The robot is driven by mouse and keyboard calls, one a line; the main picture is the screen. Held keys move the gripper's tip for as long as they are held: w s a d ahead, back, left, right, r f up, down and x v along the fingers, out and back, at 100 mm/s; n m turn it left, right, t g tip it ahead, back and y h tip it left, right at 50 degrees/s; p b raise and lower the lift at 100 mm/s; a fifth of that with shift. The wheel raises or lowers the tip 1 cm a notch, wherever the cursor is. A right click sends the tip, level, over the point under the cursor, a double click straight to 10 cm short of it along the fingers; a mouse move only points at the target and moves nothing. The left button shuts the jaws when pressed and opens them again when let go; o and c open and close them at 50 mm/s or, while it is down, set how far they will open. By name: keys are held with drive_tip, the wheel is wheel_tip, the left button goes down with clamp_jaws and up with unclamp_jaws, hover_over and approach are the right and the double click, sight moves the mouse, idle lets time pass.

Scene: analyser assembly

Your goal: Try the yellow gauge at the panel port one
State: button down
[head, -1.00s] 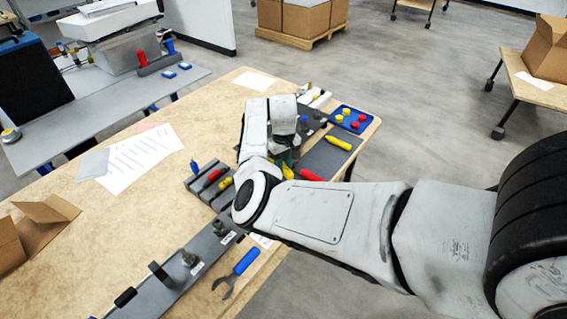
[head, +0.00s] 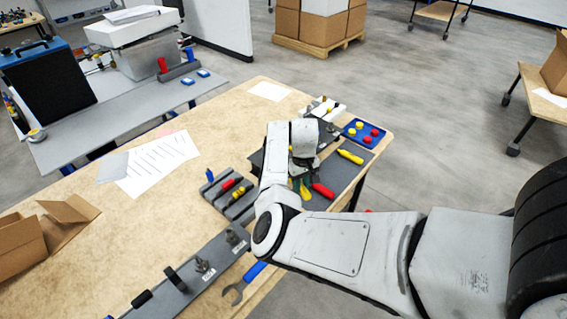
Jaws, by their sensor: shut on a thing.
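My gripper (head: 302,172) points down over the right part of the wooden bench, partly hidden by my own wrist. It is shut on a yellow piece, seemingly the yellow gauge (head: 305,192), which shows small just below the fingers. Its tip and any contact are too small to tell. A dark panel (head: 328,131) stands just behind my wrist. Most of it is hidden, and I cannot make out port one.
A grey mat (head: 331,172) holds a red-handled tool (head: 323,190) and a yellow one (head: 350,157). A blue tray (head: 363,133) of red and yellow caps is behind. A grey rack (head: 229,198) and fixture rail (head: 190,275) lie left. A blue-handled wrench (head: 247,281) is near the front edge.

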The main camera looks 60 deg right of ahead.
drive_tip(key=shift+s+a, duration=0.35)
drive_tip(key=shift+s, duration=0.25)
wheel_tip(320, 180, up, 10)
idle(0.4)
